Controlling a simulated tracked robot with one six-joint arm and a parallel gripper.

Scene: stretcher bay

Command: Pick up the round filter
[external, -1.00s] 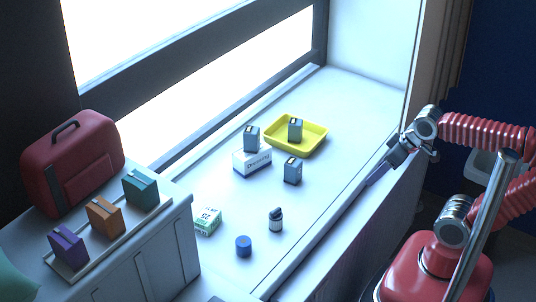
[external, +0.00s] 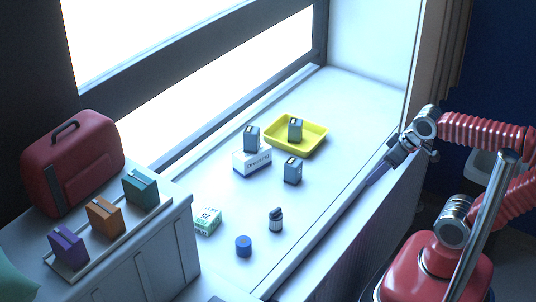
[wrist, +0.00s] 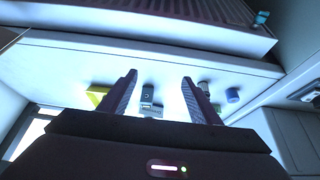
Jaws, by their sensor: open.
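The short blue round cylinder (external: 243,246) appears to be the round filter. It stands on the white window ledge (external: 330,110) near the front edge in the external view, apart from the things around it. It also shows at the right in the wrist view (wrist: 232,95), outside and to the right of my fingers. My gripper (external: 371,180) is over the ledge's front right edge in the external view, well away from the cylinder. In the wrist view my gripper (wrist: 159,78) has its two fingers spread with nothing held between them.
A dark-capped bottle (external: 276,222) and a green-white box (external: 207,221) stand near the cylinder. A grey box (external: 292,173), a white carton (external: 252,163) with a grey box on it, and a yellow tray (external: 316,141) holding another lie farther back. A cabinet is at left.

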